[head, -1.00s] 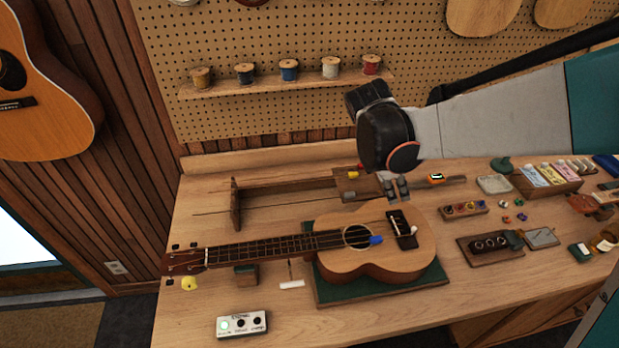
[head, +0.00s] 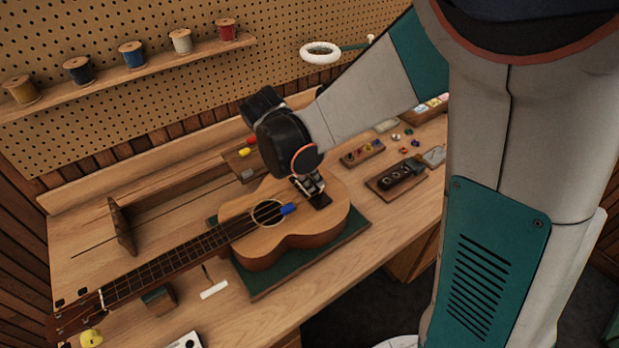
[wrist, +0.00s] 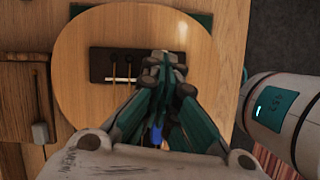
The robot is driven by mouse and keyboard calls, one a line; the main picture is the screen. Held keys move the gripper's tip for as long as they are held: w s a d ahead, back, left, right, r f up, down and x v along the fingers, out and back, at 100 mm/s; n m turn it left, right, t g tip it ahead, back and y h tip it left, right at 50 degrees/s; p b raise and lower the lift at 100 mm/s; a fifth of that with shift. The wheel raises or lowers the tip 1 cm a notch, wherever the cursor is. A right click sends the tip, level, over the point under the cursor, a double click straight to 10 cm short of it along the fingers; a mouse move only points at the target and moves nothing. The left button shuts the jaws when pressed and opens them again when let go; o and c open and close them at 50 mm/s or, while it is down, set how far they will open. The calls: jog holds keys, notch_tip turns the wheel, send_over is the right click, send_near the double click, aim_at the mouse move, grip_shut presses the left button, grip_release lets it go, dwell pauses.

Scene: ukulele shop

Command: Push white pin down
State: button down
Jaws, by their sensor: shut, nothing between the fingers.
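The ukulele (head: 275,243) lies face up on a green mat (head: 357,238), its neck toward the lower left. Its dark bridge (head: 321,202) shows partly under my gripper (head: 313,188) in the head view. In the wrist view my gripper (wrist: 166,62) is shut and empty, its tips over one end of the bridge (wrist: 99,66). Two strings run from the uncovered part of the bridge. The white pin cannot be made out now; my fingers cover that end of the bridge. I cannot tell whether the tips touch it. A blue piece (head: 288,209) sits at the soundhole.
A yellow item (head: 245,152) lies on a wooden block behind the ukulele. Trays of small parts (head: 362,153) stand to the right. A white-handled tool (head: 214,290) and a neck support (head: 158,298) are in front. A spool shelf (head: 130,65) hangs behind.

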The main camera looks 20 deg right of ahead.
notch_tip(320, 180, down, 2)
jog(key=shift+f+b, duration=0.25)
jog(key=shift+b, duration=0.75)
jog(key=shift+s, duration=0.1)
jog(key=w+p+v, duration=0.1)
jog(key=p+v, duration=0.8)
jog(key=v, duration=0.5)
jog(key=shift+s+r, duration=0.15)
jog(key=shift+s, duration=0.15)
